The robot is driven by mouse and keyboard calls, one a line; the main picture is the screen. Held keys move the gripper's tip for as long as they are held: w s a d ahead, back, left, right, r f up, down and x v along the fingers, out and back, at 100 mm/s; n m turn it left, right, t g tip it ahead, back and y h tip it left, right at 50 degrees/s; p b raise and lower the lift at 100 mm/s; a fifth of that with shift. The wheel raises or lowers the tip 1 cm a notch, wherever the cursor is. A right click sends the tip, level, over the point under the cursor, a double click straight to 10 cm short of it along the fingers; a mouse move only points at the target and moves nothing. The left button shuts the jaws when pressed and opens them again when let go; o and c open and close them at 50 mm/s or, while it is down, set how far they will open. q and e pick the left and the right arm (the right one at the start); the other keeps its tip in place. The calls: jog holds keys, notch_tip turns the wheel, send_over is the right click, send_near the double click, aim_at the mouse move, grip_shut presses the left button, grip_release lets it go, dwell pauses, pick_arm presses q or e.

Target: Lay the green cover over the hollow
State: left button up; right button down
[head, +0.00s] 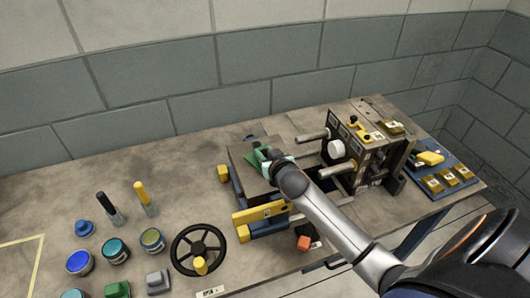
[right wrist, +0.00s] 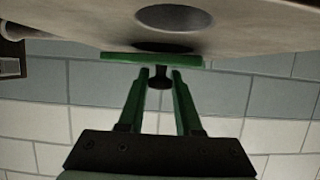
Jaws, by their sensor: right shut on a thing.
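The green cover (head: 256,159) is at the end of my right arm in the head view, above the grey block (head: 240,150) near the middle of the bench. In the right wrist view the cover (right wrist: 150,58) shows edge-on as a thin green plate with a dark knob (right wrist: 160,79). My right gripper (right wrist: 160,76) is shut on that knob. The round dark hollow (right wrist: 173,18) is in the pale face at the top of the wrist view, beyond the cover and not covered by it. In the head view the hollow is hidden. My left gripper is not in view.
A mould machine with rods (head: 357,150) stands right of the block. A yellow bar (head: 262,212) runs along the block's front. A black handwheel (head: 198,250), paint pots (head: 115,250) and a blue tray (head: 445,172) are also on the bench.

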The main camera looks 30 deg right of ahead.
jog(key=shift+f, duration=0.55)
jog(key=c, duration=0.6)
grip_release()
jog(key=shift+s+f, duration=0.1)
jog(key=shift+f, duration=0.05)
jog(key=shift+r, duration=0.65)
jog(key=shift+s+a, duration=0.15)
jog(key=shift+s, duration=0.15)
jog(key=v, duration=1.1)
jog(key=shift+r, duration=0.3)
